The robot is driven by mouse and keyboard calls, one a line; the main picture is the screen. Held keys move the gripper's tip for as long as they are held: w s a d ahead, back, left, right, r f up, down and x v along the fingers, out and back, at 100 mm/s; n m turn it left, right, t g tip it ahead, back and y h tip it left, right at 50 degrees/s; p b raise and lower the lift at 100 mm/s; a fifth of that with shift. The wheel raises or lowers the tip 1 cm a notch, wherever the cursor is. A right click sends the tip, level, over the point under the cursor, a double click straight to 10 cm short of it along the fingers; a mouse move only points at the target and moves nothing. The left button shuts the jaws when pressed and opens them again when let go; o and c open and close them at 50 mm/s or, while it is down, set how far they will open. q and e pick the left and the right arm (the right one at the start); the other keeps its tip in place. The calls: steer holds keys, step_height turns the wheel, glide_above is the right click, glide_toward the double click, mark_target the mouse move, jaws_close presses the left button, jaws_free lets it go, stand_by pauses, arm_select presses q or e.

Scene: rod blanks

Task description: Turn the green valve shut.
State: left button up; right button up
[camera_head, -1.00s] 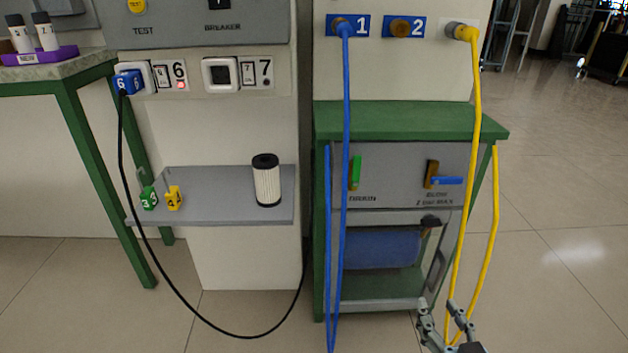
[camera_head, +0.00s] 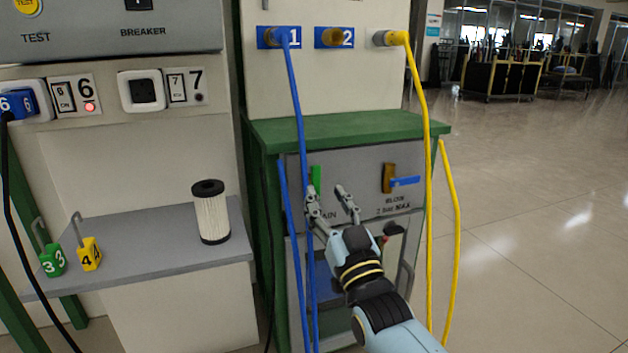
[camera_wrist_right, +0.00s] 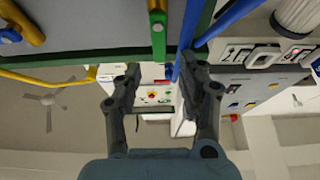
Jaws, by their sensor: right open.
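The green valve handle (camera_head: 316,177) stands upright on the grey panel, above a label partly hidden by my gripper and ending in "AIN". It also shows in the right wrist view (camera_wrist_right: 158,38), hanging at the top centre, just beyond the fingers. My right gripper (camera_head: 329,190) is open in front of the panel, its fingertips near the lower part of the green handle. In the right wrist view, the open fingers (camera_wrist_right: 160,80) have nothing between them at their tips. I cannot tell whether a finger touches the handle. My left gripper is not in view.
A blue hose (camera_head: 298,110) hangs close left of the green handle. A blue-handled valve (camera_head: 404,181) sits right on the same panel. A yellow hose (camera_head: 424,110) hangs at the right. A green ledge (camera_head: 340,128) overhangs the panel. A filter cartridge (camera_head: 211,215) stands on the left shelf.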

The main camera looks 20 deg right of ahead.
mark_target(317, 177)
steer(key=b+x, duration=0.1)
steer(key=x, duration=0.5)
steer(key=shift+w, duration=0.4)
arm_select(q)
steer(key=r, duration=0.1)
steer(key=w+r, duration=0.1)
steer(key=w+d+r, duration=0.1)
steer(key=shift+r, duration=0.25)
arm_select(e)
steer(key=shift+c, duration=0.2)
jaws_close()
